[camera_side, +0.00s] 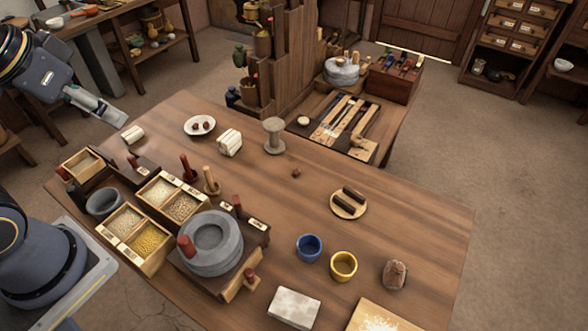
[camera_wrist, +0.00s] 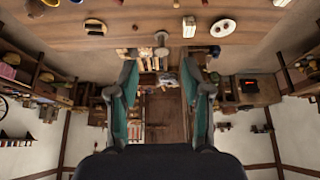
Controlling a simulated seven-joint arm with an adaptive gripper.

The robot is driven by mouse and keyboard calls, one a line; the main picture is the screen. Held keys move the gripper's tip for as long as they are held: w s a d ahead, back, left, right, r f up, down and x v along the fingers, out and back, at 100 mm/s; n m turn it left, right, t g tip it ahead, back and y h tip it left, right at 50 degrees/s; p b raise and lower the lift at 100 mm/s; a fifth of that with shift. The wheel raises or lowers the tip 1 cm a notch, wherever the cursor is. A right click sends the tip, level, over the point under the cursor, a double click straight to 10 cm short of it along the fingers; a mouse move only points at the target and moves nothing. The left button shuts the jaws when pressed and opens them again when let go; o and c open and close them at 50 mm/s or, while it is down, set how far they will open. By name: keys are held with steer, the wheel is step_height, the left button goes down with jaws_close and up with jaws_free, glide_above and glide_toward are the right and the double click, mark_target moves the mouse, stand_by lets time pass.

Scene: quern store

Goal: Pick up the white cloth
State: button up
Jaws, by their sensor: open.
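Three pale things on the wooden table could be the white cloth, and I cannot tell which. One is a white bundle (camera_side: 229,142) with dark bands near the spool-shaped stand; it also shows in the wrist view (camera_wrist: 189,27). Another is a small cream folded piece (camera_side: 133,134) at the table's left end. The third is a flat whitish block (camera_side: 295,306) at the front edge. My gripper (camera_side: 112,112) hangs in the air at upper left, apart from all three. In the wrist view its fingers (camera_wrist: 160,76) are spread with nothing between them.
A grey stone quern (camera_side: 210,243) and grain boxes (camera_side: 139,238) crowd the table's left front. A plate (camera_side: 200,125) with small brown things lies between the pale pieces. Blue (camera_side: 309,248) and yellow (camera_side: 343,267) cups stand right. The table's middle is mostly clear.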

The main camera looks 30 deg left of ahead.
steer(key=o, duration=0.9)
